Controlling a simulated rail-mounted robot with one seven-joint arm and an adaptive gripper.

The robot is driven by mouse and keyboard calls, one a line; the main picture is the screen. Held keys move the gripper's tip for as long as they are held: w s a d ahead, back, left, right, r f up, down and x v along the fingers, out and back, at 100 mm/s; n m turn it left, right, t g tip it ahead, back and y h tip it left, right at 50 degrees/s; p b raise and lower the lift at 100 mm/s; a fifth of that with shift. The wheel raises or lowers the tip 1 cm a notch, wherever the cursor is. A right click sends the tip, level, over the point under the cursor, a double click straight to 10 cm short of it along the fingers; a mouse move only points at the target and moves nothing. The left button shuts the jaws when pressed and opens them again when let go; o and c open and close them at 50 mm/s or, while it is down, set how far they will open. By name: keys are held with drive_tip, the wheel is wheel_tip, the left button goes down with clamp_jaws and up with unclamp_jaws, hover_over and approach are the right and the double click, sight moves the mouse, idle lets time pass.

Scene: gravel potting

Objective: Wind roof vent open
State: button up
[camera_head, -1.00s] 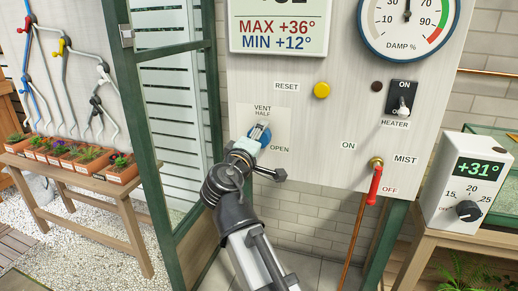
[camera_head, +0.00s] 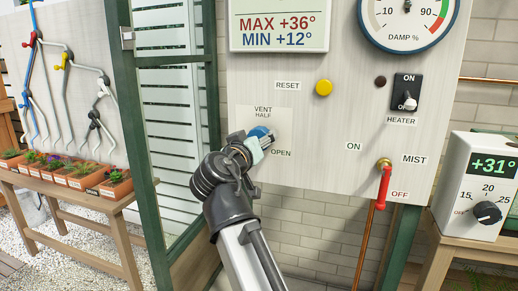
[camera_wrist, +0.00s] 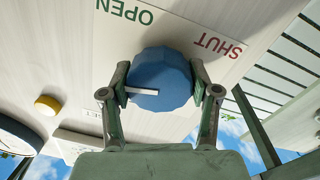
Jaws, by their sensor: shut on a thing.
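The blue vent knob (camera_head: 260,131) sits on the pale control panel beside the "HALF" and "OPEN" labels. In the wrist view the faceted knob (camera_wrist: 165,65) lies between my two fingers, one on each side. Its white pointer line (camera_wrist: 143,91) points left, to the side below "OPEN" and away from "SHUT". My gripper (camera_wrist: 160,93) is shut on the knob. In the head view my gripper (camera_head: 257,142) partly covers the knob, and the pointer and "SHUT" label cannot be made out there.
A yellow reset button (camera_head: 324,88), heater switch (camera_head: 405,93) and red mist lever (camera_head: 384,187) are on the same panel. A thermostat box (camera_head: 475,180) stands at right. A green frame post (camera_head: 140,160) and potted plants (camera_head: 75,172) are at left.

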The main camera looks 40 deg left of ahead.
drive_tip(key=shift+m+b, duration=0.7)
drive_tip(key=shift+m, duration=0.5)
drive_tip(key=shift+r, duration=0.1)
drive_tip(key=o, duration=1.2)
drive_tip(key=shift+c, duration=0.2)
drive_tip(key=v, duration=1.2)
